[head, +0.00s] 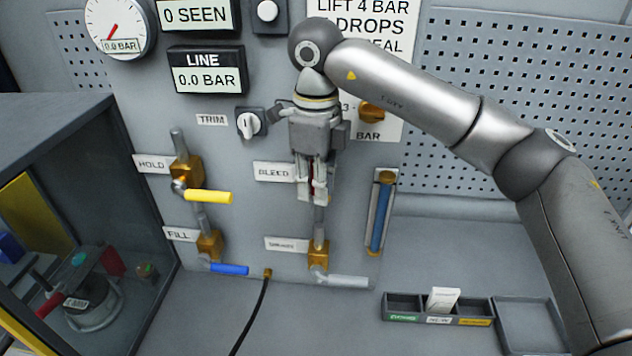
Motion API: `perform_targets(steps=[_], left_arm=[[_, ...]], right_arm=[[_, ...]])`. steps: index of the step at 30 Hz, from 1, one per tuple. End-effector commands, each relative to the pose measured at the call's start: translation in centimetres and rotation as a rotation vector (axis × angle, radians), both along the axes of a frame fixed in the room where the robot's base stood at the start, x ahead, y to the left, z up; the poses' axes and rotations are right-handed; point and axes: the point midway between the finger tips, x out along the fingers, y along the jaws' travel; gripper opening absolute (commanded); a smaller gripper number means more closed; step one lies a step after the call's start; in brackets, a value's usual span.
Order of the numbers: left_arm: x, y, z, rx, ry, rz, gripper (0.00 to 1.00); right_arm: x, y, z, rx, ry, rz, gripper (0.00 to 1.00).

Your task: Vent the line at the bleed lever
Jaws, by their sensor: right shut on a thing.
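My right gripper (315,194) points down in front of the panel, beside the BLEED label (273,172). It is shut on the bleed lever (311,176), of which only a thin red strip shows between the fingers. The gripper hides the rest of the lever and the bleed valve body. The LINE display (207,80) reads 0.0 BAR, and so does the round gauge (120,25). My left gripper is out of view.
The yellow HOLD lever (208,197) and blue FILL lever (229,269) are left of my gripper. A grey lever (347,281) sits below it. A blue tube (381,216) stands right. A dark open cabinet (120,190) is left; a small divided tray (403,305) lies right.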

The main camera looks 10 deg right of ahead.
Motion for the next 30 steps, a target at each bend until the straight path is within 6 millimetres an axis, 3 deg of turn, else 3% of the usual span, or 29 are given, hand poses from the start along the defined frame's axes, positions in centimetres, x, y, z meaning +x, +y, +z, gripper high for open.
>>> perform_targets(steps=[3, 4, 6, 18, 23, 30], left_arm=[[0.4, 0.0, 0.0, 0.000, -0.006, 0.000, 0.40], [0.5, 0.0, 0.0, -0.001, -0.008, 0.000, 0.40], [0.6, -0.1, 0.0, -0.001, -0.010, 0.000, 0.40], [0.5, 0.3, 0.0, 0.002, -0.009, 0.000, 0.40], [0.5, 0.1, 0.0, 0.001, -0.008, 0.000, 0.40], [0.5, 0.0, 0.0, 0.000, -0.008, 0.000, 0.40]], right_arm=[[-0.1, 0.0, -0.3, -0.003, 0.008, 0.002, 0.00], [-0.1, 0.0, -0.3, -0.003, 0.008, 0.002, 0.17], [-0.1, 0.0, -0.3, -0.003, 0.008, 0.002, 0.26], [0.0, 0.0, 0.3, 0.001, 0.002, 0.001, 0.28], [0.0, 0.0, 2.6, 0.001, -0.001, 0.000, 0.28], [0.0, 0.0, 7.7, -0.001, 0.001, 0.000, 0.28]])
